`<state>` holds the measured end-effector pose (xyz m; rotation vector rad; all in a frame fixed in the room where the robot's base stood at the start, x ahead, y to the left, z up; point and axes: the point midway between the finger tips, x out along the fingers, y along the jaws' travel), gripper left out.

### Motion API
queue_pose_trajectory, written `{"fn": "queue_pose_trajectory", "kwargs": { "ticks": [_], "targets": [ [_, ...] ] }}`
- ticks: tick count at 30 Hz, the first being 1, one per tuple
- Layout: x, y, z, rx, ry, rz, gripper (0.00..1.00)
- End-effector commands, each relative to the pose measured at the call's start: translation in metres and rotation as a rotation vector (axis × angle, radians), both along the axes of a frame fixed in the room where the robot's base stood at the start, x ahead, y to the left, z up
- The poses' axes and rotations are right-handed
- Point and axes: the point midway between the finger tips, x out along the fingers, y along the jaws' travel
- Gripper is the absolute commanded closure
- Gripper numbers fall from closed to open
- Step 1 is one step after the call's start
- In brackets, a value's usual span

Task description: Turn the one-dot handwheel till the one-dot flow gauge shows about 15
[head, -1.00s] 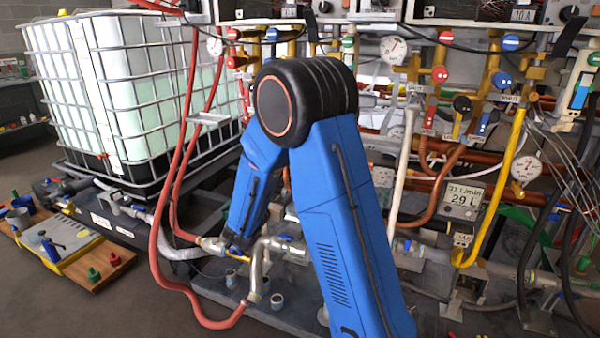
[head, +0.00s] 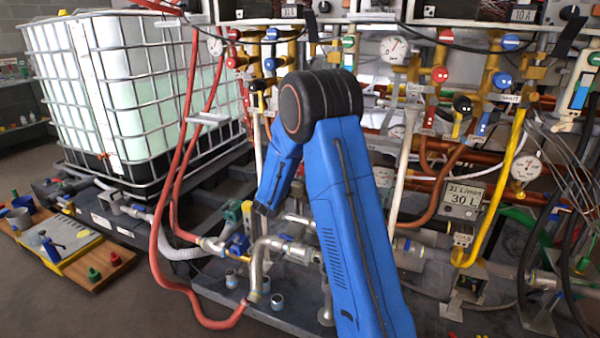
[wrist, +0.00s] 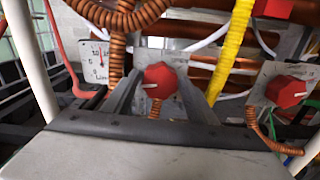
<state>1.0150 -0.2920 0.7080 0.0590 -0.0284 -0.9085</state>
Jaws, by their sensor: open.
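In the wrist view a red faceted handwheel (wrist: 160,78) with a pale pointer line sits on a grey plate, between and just beyond my fingertips. My gripper (wrist: 158,88) is open around its sides; whether a finger touches it I cannot tell. A white gauge (wrist: 93,62) with a dark needle is just left of it, its reading too small to be sure. A second red handwheel (wrist: 286,91) is at the right. No dot marks can be made out, so I cannot tell which is the one-dot pair. My gripper is hidden in the head view.
A yellow hose (wrist: 232,45), copper pipes and a white pipe (wrist: 30,60) crowd the wrist view.

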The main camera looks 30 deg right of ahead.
Motion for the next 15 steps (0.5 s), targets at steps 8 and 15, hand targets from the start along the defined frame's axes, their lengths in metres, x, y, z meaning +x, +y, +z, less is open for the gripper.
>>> {"fn": "queue_pose_trajectory", "kwargs": {
  "ticks": [8, 15],
  "targets": [
    [0.0031, -0.0034, 0.0002, -0.001, -0.001, 0.001, 0.48],
    [0.0029, -0.0032, 0.0, 0.0, 0.0, 0.001, 0.78]
  ]
}}
